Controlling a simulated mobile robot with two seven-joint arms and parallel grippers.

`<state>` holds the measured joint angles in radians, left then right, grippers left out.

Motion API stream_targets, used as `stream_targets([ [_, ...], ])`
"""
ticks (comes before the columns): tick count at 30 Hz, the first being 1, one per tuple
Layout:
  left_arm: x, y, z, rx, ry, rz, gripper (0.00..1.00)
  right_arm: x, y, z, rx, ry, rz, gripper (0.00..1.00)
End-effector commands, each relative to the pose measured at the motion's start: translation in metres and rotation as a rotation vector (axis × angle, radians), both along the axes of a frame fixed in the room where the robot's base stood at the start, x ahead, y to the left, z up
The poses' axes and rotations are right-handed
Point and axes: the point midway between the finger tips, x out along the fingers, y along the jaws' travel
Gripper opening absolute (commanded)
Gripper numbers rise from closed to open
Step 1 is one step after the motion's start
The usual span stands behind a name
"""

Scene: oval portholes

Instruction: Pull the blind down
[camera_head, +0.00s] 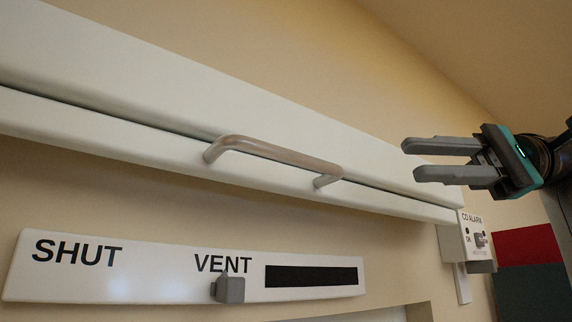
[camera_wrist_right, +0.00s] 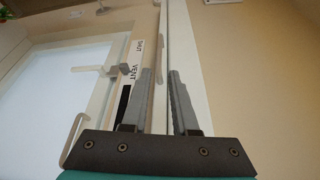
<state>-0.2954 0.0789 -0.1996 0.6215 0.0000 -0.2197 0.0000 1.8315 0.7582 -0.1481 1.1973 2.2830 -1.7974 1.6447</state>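The blind's white housing (camera_head: 120,75) runs slanting across the head view, with a thin dark seam along it. A metal bar handle (camera_head: 280,155) stands out from its front. My right gripper (camera_head: 411,159) is to the right of the handle, apart from it, with its fingers pointing left towards it. The two fingers are parallel with an empty gap between them, so it is open. In the right wrist view the open fingers (camera_wrist_right: 160,73) point along the white housing (camera_wrist_right: 188,50). My left gripper is not in view.
Below the housing is a SHUT/VENT plate (camera_head: 150,263) with a grey slider knob (camera_head: 229,289). A CO alarm (camera_head: 473,238) is fixed at the right end. The wrist view shows a bright window (camera_wrist_right: 45,100) with a latch (camera_wrist_right: 105,70) and a curved bar (camera_wrist_right: 72,140).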

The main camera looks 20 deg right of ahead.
Motion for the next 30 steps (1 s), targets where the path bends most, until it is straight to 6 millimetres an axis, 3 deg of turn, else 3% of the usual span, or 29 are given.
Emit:
stream_targets([
  [5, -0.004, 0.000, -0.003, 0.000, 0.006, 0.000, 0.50, 0.002, 0.021, -0.004, -0.004, -0.001, 0.002, 0.27],
  [21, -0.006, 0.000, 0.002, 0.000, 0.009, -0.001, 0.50, 0.005, 0.127, -0.011, -0.004, -0.002, 0.003, 0.27],
  [30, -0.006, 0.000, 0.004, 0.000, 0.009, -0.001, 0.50, 0.006, 0.149, -0.013, -0.001, -0.002, 0.001, 0.27],
])
